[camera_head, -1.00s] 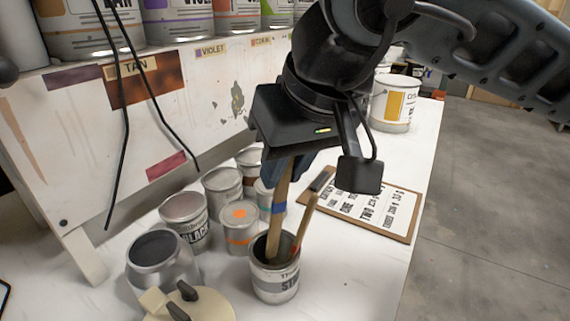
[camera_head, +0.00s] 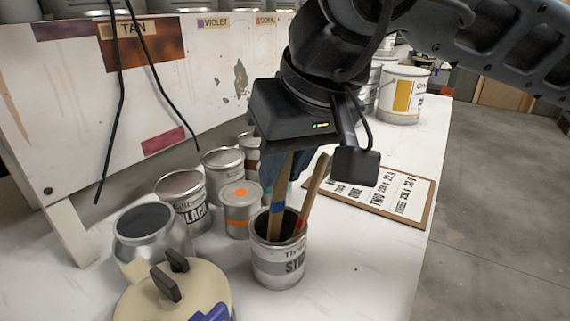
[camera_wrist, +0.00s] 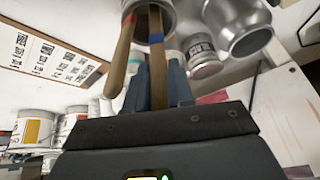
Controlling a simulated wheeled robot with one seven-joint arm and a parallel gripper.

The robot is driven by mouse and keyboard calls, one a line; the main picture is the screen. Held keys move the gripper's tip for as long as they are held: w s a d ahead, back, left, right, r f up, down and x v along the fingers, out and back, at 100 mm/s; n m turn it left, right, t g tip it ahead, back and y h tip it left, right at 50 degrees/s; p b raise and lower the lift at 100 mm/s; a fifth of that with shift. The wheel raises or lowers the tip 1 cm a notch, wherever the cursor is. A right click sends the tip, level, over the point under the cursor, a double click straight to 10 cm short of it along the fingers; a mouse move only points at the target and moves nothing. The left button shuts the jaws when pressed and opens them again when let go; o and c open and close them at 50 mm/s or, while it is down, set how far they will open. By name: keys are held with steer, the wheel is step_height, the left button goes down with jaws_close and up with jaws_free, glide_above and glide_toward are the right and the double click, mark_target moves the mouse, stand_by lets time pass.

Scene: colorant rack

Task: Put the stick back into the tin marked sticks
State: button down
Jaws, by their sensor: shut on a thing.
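The tin marked sticks (camera_head: 279,262) stands upright on the white bench, its label partly readable. My gripper (camera_head: 279,172) is above it, pointing down, shut on a wooden stick with a blue band (camera_head: 277,209). The lower end of that stick is inside the tin's mouth; its tip is hidden by the wall. A second wooden stick with a red band (camera_head: 313,192) leans in the same tin, to the right. In the wrist view the held stick (camera_wrist: 157,58) runs between the fingers (camera_wrist: 158,90) into the tin (camera_wrist: 150,12).
An open metal can (camera_head: 145,232) and a cream lid-like object with dark handles (camera_head: 178,292) stand left of the tin. Several small cans, one with an orange dot (camera_head: 238,204), stand behind. A clipboard (camera_head: 398,194) lies to the right. Bench space right of the tin is clear.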

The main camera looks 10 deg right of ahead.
steer(key=shift+f, duration=0.3)
steer(key=c, duration=0.9)
jaws_free()
steer(key=b+v, duration=0.1)
steer(key=v, duration=0.6)
steer(key=shift+r, duration=0.35)
steer(key=shift+s, duration=0.1)
